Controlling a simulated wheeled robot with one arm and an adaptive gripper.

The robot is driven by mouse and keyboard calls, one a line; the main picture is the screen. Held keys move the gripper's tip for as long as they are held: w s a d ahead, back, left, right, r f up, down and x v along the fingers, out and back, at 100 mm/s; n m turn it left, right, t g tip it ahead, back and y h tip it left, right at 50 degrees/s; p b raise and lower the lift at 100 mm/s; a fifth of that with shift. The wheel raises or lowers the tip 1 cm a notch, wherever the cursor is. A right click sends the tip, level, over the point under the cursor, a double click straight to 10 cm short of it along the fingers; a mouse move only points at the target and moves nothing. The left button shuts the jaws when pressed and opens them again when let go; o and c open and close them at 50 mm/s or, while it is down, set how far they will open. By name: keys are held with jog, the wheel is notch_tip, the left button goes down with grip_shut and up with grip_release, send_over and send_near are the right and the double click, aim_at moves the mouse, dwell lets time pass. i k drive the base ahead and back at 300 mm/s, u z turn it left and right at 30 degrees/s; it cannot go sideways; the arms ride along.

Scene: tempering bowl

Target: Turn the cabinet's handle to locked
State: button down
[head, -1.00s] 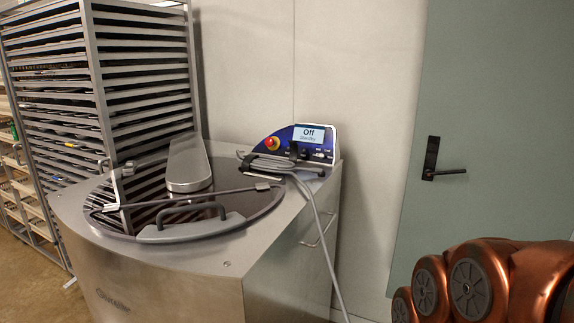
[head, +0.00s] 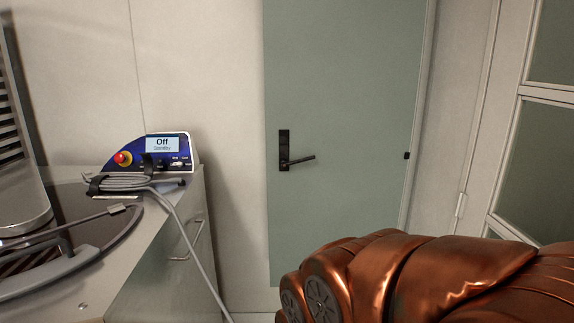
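A black lever handle (head: 299,161) on a black plate is on a flat grey-green door (head: 345,90) at the centre. The lever points right and is tilted slightly up. I cannot tell whether this door is the task's cabinet. A thin metal bar handle (head: 187,241) is on the side of the steel machine at the left. My copper-coloured arm fills the lower right, in front of the door's lower part. My gripper is not in view, and nothing is seen touching either handle.
The steel tempering machine (head: 150,270) stands at the left, with a control panel (head: 163,150) reading "Off". A grey cable (head: 190,245) hangs down its side. Pale wall (head: 230,90) lies between machine and door. A white frame with grey-green panes (head: 548,140) stands at the right.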

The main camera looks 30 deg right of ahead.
aim_at(285, 163)
jog(key=k, duration=1.15)
jog(key=z, duration=0.35)
jog(key=i, duration=0.85)
jog(key=u, duration=0.65)
jog(key=i, duration=0.75)
jog(key=u, duration=0.55)
